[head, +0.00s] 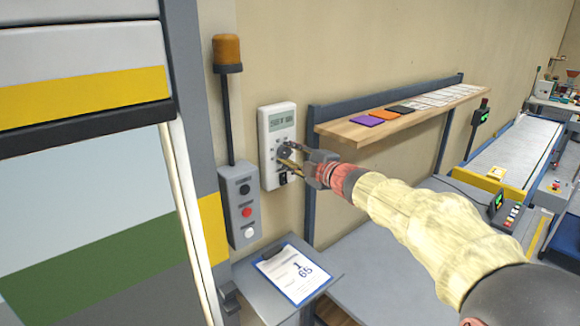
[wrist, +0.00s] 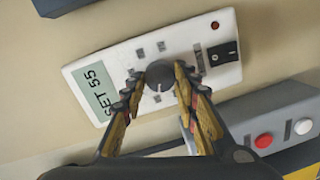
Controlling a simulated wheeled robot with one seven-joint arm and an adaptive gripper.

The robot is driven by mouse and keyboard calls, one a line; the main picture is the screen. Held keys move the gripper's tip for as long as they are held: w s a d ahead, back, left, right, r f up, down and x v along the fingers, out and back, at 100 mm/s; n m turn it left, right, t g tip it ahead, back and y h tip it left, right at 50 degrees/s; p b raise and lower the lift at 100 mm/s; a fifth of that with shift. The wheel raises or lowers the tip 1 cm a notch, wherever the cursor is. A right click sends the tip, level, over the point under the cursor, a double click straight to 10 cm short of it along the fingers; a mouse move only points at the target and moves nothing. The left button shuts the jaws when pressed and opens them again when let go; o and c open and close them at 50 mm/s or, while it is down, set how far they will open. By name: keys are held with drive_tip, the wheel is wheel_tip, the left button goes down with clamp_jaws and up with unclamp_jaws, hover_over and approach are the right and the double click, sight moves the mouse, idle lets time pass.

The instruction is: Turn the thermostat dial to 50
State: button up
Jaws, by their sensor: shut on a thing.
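The white thermostat (head: 272,178) is mounted on the beige wall in the head view. In the wrist view the thermostat (wrist: 215,62) appears turned on its side, and its display (wrist: 93,92) reads SET 55. The dark round dial (wrist: 160,72) sits in the middle of its face, with small marks around it. My gripper (head: 287,157) reaches in from the right in the head view. In the wrist view my gripper (wrist: 158,82) has one finger on each side of the dial and is shut on it.
A grey button box (head: 239,205) with an orange beacon (head: 227,50) is left of the thermostat. A clipboard (head: 292,271) showing 65 lies on a small shelf below. A wooden shelf (head: 355,133) juts out at the right. A black rocker switch (wrist: 221,57) is beside the dial.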

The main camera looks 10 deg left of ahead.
drive_tip(key=n+b, duration=0.2)
drive_tip(key=b, duration=0.1)
drive_tip(key=f+n+b, duration=0.1)
drive_tip(key=n+b, duration=0.2)
drive_tip(key=b, duration=0.1)
drive_tip(key=shift+t, duration=0.4)
drive_tip(key=n+b, duration=0.4)
drive_tip(key=b, duration=0.1)
drive_tip(key=shift+r+t, duration=0.15)
drive_tip(key=shift+t, duration=0.15)
drive_tip(key=shift+n, duration=0.3)
drive_tip(key=o, duration=1.1)
drive_tip(key=shift+r, duration=0.15)
drive_tip(key=v, duration=1.2)
